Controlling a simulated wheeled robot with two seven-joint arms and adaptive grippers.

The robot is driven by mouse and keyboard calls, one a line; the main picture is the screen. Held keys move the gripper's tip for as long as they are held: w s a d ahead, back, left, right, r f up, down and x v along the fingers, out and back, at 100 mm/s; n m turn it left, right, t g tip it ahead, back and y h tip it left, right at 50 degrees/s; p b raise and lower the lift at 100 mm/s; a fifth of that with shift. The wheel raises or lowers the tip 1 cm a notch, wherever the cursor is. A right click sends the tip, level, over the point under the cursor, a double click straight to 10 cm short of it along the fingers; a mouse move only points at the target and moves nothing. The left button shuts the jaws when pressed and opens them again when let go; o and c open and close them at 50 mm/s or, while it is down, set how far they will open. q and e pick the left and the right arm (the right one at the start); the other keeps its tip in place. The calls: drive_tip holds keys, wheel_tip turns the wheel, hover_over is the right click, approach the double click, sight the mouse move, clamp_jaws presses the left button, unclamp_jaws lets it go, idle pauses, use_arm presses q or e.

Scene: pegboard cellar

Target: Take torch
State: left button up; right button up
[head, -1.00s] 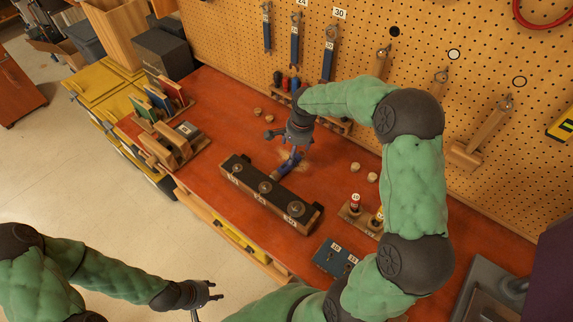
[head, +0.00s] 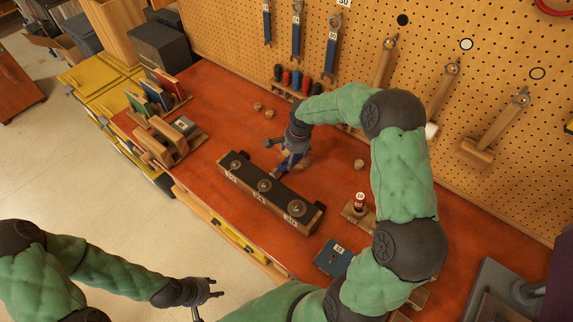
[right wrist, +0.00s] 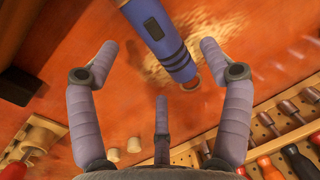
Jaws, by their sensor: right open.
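The torch is a dark blue cylinder lying on the red-brown bench. It shows in the head view (head: 290,163), partly covered by my right gripper, and at the top of the right wrist view (right wrist: 160,38), tilted, with a ring-like end. My right gripper (head: 283,154) hovers just over the torch. In the right wrist view its fingers (right wrist: 158,60) are spread, with the torch's end between the two upper fingertips; no finger visibly closes on it. My left gripper (head: 212,289) hangs at lower left, off the bench's front, its fingers apart and empty.
A dark block with round knobs (head: 262,196) stands just in front of the torch. A screwdriver rack (head: 300,92) is behind, under the pegboard (head: 355,50). Small wooden pegs (head: 269,113) stand nearby. A wooden rack (head: 160,140) is at left. Some bench left of the torch is clear.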

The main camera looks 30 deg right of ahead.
drive_tip(key=f, duration=0.4)
drive_tip(key=shift+w+a+f, duration=0.3)
drive_tip(key=shift+f, duration=0.1)
drive_tip(key=c, duration=1.4)
drive_tip(key=shift+r, duration=0.1)
drive_tip(key=shift+r, duration=0.65)
wheel_tip(320, 180, up, 2)
drive_tip(key=shift+s+r, duration=0.1)
drive_tip(key=shift+s+a+r+p, duration=0.1)
drive_tip(key=shift+s+a+r, duration=0.4)
drive_tip(key=shift+s+r, duration=1.45)
drive_tip(key=shift+s+a+r+p, duration=0.15)
drive_tip(key=shift+s+a+r, duration=0.3)
drive_tip(key=shift+s+r, duration=1.45)
drive_tip(key=shift+s+a+r+p, duration=0.1)
drive_tip(key=shift+s+a+r, duration=0.6)
drive_tip(key=shift+s, duration=2.25)
